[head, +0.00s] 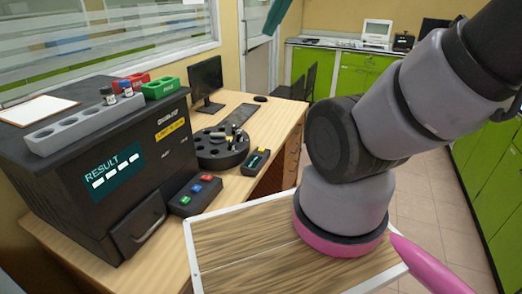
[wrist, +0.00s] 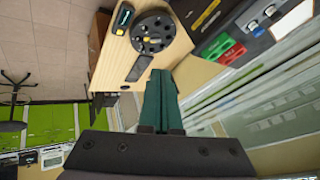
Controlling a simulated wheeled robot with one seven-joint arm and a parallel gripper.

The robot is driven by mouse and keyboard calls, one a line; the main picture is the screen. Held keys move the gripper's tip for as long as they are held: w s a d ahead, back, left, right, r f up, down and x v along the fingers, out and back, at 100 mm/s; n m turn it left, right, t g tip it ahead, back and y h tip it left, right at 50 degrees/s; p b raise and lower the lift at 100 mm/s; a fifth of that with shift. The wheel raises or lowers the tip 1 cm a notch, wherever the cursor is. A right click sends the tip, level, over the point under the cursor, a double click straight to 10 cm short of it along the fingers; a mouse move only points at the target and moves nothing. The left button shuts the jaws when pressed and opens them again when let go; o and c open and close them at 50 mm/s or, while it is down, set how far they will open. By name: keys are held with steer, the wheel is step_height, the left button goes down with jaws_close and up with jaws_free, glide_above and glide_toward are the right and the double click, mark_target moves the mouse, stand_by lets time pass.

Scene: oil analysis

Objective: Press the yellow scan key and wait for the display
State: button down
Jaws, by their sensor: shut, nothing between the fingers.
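A small dark handheld device (head: 256,162) lies on the wooden desk to the right of the round black carousel. It has a small lit screen and a yellow patch at one end that looks like a key. It also shows at the top of the wrist view (wrist: 124,18). The black analyser (head: 140,190) has a RESULT display (head: 113,171) showing only white dashes. My gripper has long teal fingers, closed together and empty in the wrist view (wrist: 160,75). In the head view, only a teal finger part (head: 272,22) shows at the top edge, high above and apart from the device.
A key box (head: 195,195) with red, blue and green keys sits before the analyser. The carousel (head: 220,148), monitor (head: 206,80) and keyboard (head: 237,115) stand on the desk. Racks and vials top the analyser. A white-rimmed wooden tray surface (head: 240,255) is beneath my arm.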

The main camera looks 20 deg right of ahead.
steer(key=shift+w, duration=0.1)
stand_by(0.4)
steer(key=t+y, duration=0.1)
glide_above(263, 150)
step_height(263, 150, down, 41)
steer(key=shift+m, duration=0.3)
steer(key=shift+a+f, duration=0.1)
steer(key=shift+f, duration=4.3)
steer(key=shift+f, duration=0.1)
